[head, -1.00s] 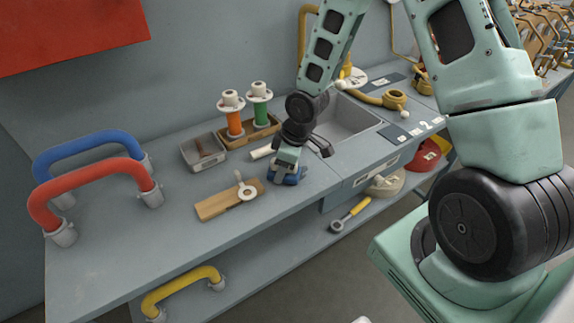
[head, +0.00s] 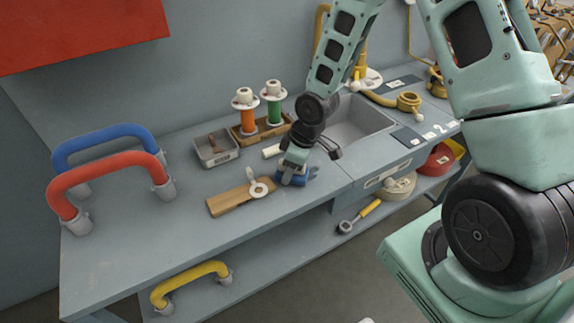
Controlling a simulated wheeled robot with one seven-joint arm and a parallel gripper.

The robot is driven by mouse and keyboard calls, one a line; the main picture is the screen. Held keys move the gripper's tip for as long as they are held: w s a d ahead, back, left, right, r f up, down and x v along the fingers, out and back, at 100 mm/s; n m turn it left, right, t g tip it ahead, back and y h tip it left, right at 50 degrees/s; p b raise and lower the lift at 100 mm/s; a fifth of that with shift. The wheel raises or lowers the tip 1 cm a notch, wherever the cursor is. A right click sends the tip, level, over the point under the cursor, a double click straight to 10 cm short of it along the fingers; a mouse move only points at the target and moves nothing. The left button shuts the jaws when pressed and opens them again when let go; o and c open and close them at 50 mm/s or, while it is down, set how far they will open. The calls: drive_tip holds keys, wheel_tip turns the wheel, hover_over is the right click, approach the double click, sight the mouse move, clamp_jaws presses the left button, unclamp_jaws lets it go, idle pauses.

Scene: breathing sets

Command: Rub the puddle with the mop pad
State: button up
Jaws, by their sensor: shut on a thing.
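My gripper (head: 292,176) points down at the bench top, in front of the sink, and is shut on a small blue thing that looks like the mop pad (head: 312,172). The pad is at the bench surface, mostly hidden by the jaws; I cannot tell whether it is pressed flat. I cannot make out a puddle; it may be under or behind the gripper.
A wooden board (head: 228,202) with a white clip lies just left of my gripper. Behind stand a grey tray (head: 216,150), orange (head: 248,119) and green (head: 275,110) spools and a white roll (head: 271,151). The sink (head: 362,128) is right. The front-left bench is clear.

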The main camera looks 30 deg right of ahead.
sight(316, 170)
drive_tip(key=shift+w+d+p, duration=0.15)
drive_tip(key=shift+d+p, duration=0.65)
drive_tip(key=shift+d, duration=1.25)
drive_tip(key=shift+d+f+p, duration=0.15)
drive_tip(key=shift+d+p, duration=0.3)
drive_tip(key=shift+d, duration=0.6)
drive_tip(key=shift+d+f+p, duration=0.15)
drive_tip(key=shift+d+p, duration=0.3)
drive_tip(key=shift+d, duration=0.6)
drive_tip(key=shift+d+p, duration=1.05)
drive_tip(key=shift+d, duration=0.6)
drive_tip(key=shift+s+r, duration=0.15)
drive_tip(key=shift+s, duration=1)
drive_tip(key=shift+a+r+b, duration=0.1)
drive_tip(key=shift+a+b, duration=0.65)
drive_tip(key=shift+a, duration=1)
